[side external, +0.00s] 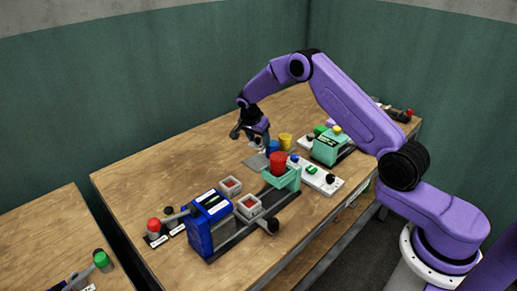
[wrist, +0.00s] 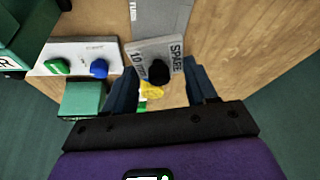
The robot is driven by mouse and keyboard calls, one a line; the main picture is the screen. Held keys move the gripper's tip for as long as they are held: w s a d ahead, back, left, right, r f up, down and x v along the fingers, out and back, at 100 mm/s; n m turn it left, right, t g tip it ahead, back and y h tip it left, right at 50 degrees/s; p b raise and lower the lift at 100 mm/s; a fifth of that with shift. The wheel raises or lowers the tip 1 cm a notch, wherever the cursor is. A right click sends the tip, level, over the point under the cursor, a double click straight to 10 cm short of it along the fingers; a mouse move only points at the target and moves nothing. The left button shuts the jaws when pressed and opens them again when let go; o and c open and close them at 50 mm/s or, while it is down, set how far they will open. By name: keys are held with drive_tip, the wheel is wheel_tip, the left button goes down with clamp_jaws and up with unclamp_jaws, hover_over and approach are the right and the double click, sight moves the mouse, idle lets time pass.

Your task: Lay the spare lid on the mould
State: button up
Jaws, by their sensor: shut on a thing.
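My gripper (side external: 258,145) is shut on the spare lid, a light grey plate marked "SPARE" (wrist: 145,52) with a black knob between my fingers in the wrist view (wrist: 160,70). In the side view the lid is small and partly hidden by my fingers, near the grey mat (side external: 252,163). I cannot tell which is the task's mould. Both are well away from my gripper.
A button panel (side external: 318,177) is at right. The table's back left is clear.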

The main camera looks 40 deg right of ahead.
sight(257, 139)
wheel_tip(257, 139, up, 10)
drive_tip(key=shift+f, duration=0.2)
drive_tip(key=s+a+m+g, duration=0.1)
drive_tip(key=s+a+m, duration=0.2)
drive_tip(key=s+a, duration=1.55)
drive_tip(key=shift+w+a+f, duration=0.15)
drive_tip(key=shift+w+f, duration=0.2)
drive_tip(key=shift+f, duration=0.45)
drive_tip(key=shift+w+a+f, duration=0.2)
drive_tip(key=shift+w+f, duration=0.1)
drive_tip(key=shift+f, duration=0.45)
drive_tip(key=shift+w+a+f, duration=0.15)
drive_tip(key=shift+w+f, duration=0.2)
drive_tip(key=shift+f, duration=0.45)
drive_tip(key=shift+f, duration=2.9)
drive_tip(key=shift+f, duration=0.35)
